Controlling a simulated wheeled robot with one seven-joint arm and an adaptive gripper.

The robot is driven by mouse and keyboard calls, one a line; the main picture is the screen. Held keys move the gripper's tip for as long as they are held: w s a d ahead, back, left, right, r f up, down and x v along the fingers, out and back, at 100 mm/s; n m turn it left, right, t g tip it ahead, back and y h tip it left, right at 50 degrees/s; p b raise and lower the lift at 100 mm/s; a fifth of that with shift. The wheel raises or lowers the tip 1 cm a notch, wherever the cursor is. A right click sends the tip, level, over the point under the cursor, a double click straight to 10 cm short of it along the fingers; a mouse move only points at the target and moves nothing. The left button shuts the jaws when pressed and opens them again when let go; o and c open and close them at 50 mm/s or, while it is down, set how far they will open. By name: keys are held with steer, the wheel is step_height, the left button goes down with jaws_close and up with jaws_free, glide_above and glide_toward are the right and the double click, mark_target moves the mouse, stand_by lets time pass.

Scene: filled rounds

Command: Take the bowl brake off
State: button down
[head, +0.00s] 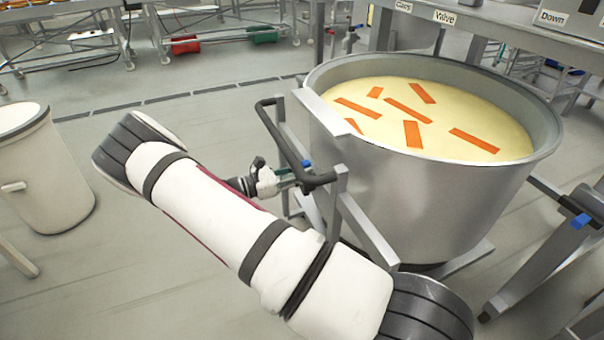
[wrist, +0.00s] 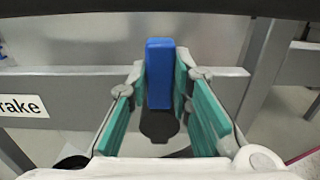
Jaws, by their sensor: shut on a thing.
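The large steel bowl (head: 430,200) stands on a wheeled frame at the right of the head view. It holds a pale yellow mass with several orange strips on top. The blue brake lever (head: 307,164) sits by the frame at the bowl's left side, and it fills the middle of the wrist view (wrist: 160,72) above a dark round end. My gripper (head: 297,177) is at this lever, with its green-padded fingers on either side and shut on it. A label, partly cut off and reading "rake" (wrist: 22,106), is on the grey bar to the left.
A dark push handle (head: 282,135) runs just above my gripper. A pale bin (head: 45,175) stands at the far left. A grey machine with "Valve" and "Down" labels (head: 500,22) is behind the bowl. The floor on the left is mostly clear.

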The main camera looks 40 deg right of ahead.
stand_by(0.4)
steer(key=c, duration=1.4)
jaws_free()
steer(key=shift+c, duration=0.2)
steer(key=v, duration=1.2)
